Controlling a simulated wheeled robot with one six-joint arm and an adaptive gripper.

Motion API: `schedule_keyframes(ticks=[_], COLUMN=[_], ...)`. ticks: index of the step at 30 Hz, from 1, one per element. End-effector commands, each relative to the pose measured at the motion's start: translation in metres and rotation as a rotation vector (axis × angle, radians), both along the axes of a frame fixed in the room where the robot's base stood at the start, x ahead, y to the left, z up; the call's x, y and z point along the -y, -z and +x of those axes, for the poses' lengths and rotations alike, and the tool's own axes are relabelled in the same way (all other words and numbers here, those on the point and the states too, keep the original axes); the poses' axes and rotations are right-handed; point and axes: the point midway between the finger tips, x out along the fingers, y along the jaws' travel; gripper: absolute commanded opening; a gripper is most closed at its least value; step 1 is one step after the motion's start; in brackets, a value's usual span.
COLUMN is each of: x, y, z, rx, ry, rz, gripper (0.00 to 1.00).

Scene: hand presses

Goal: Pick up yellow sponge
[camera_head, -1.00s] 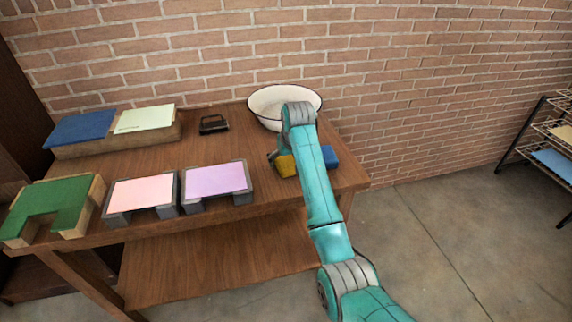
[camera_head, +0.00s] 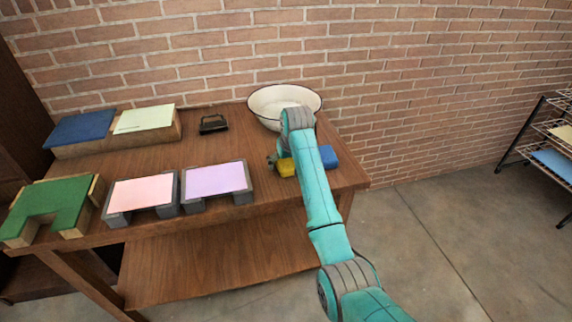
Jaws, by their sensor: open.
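The yellow sponge (camera_head: 286,168) lies on the wooden table, right of the purple-topped block. My arm covers part of it from the right. My gripper (camera_head: 272,161) is at the sponge's far left side, mostly hidden behind my own wrist. It is open, and I cannot tell whether its fingers touch the sponge or stand around it. A blue sponge-like block (camera_head: 328,157) lies on the other side of my arm.
A white basin (camera_head: 272,101) with a dark rim stands behind my wrist. A black hand tool (camera_head: 213,124) lies left of it. Pink-topped (camera_head: 143,192), purple-topped (camera_head: 216,179) and green-topped (camera_head: 48,206) blocks line the front edge. Bare table lies in the middle.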

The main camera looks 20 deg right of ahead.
Motion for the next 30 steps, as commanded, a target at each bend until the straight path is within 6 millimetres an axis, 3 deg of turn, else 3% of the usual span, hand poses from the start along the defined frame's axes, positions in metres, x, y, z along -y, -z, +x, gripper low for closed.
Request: schedule_keyframes(ticks=[6,8,12,24,30], x=[0.0,0.0,0.0,0.0,0.0], y=[0.0,0.0,0.0,-0.001,-0.024], z=[0.0,0.0,0.0,0.0,0.001], rx=[0.0,0.0,-0.001,-0.001,0.003], ry=[0.0,0.0,0.0,0.0,0.0], rz=[0.0,0.0,0.0,0.0,0.0], gripper=[0.94,0.81,0.46,0.45,0.45])
